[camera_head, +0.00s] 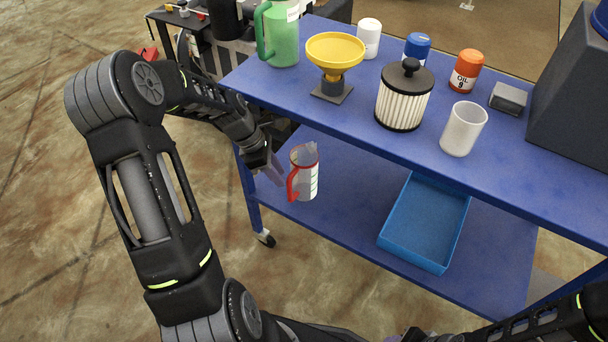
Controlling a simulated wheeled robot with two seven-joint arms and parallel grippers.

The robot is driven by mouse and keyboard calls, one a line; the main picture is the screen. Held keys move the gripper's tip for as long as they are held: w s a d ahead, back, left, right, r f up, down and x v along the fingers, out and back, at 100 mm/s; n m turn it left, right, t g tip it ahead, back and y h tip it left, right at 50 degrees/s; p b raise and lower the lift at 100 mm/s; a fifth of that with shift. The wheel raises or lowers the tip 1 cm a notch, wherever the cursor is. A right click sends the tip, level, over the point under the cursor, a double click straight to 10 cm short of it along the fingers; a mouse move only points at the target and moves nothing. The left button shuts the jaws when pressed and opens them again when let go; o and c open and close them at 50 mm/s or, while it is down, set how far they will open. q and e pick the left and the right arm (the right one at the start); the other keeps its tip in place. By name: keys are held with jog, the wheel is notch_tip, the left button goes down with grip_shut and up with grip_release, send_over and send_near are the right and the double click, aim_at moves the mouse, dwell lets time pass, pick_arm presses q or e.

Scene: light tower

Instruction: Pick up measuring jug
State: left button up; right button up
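The measuring jug (306,180) is clear with a red handle on its left side and red markings. It stands upright on the lower shelf of the blue cart, near the left end. My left gripper (277,174) reaches down from the upper left, its fingertips close to the jug's handle. I cannot tell whether they touch the handle or whether the fingers are open or shut. My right arm comes in at the bottom right; its gripper end (408,336) is mostly cut off by the bottom edge.
A blue tray (386,242) lies on the lower shelf, right of the jug. The upper shelf (330,122) overhangs behind the jug and carries a green jug (284,40), yellow funnel (335,48), filter (403,98), white cup (462,130) and several containers.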

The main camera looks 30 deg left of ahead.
aim_at(302, 178)
pick_arm(q)
jog(key=b+x, duration=0.1)
jog(key=x, duration=0.4)
jog(key=shift+d+f, duration=0.15)
jog(key=shift+f, duration=0.1)
jog(key=b+x, duration=0.2)
jog(key=x, duration=0.3)
jog(key=shift+w, duration=0.15)
dwell(0.4)
grip_shut()
dwell(0.3)
